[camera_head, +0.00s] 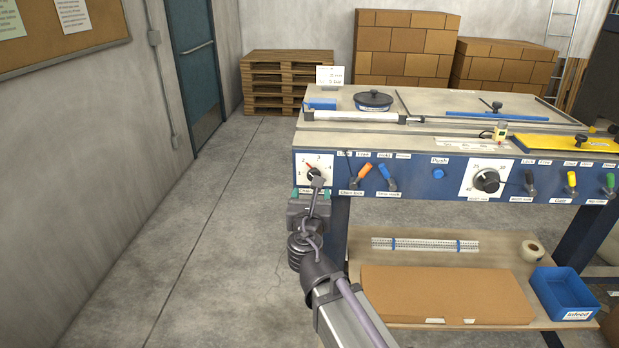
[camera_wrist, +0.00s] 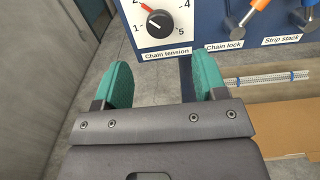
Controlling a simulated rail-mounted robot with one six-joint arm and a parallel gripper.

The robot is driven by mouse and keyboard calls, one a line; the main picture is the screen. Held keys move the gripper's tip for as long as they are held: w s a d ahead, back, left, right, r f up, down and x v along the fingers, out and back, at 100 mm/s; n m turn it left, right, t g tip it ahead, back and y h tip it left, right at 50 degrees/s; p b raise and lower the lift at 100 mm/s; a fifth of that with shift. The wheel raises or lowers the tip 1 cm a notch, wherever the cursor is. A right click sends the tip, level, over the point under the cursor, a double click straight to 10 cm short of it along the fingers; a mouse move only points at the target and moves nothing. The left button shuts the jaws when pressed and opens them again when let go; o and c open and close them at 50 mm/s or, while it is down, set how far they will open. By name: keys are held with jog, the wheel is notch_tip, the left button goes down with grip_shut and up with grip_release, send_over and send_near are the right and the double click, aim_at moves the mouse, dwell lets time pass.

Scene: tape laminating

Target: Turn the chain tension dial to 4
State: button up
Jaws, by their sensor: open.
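The chain tension dial (camera_wrist: 160,22) is a black round knob on a white plate with red pointer, above the "Chain tension" label. Its pointer aims up-left, toward the 2. Numerals 1, 2, 4 and 5 show in the wrist view; the top is cut off. In the head view the dial's white plate (camera_head: 322,160) is at the panel's left end, its knob partly hidden by my arm. My gripper (camera_wrist: 161,65) is open and empty, its two teal fingers apart, below and in front of the dial, not touching it. It also shows in the head view (camera_head: 311,192).
Right of the dial are an orange chain lock lever (camera_head: 361,172) and a blue strip stack lever (camera_head: 386,176). Farther right are a blue push button (camera_head: 437,174) and another black dial (camera_head: 487,180). A cardboard box (camera_head: 445,295) lies on the lower shelf. The floor left is clear.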

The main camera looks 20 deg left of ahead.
aim_at(314, 173)
jog(key=x, duration=1)
jog(key=shift+s, duration=0.1)
jog(key=shift+c, duration=0.3)
jog(key=c, duration=0.9)
jog(key=shift+o, duration=0.2)
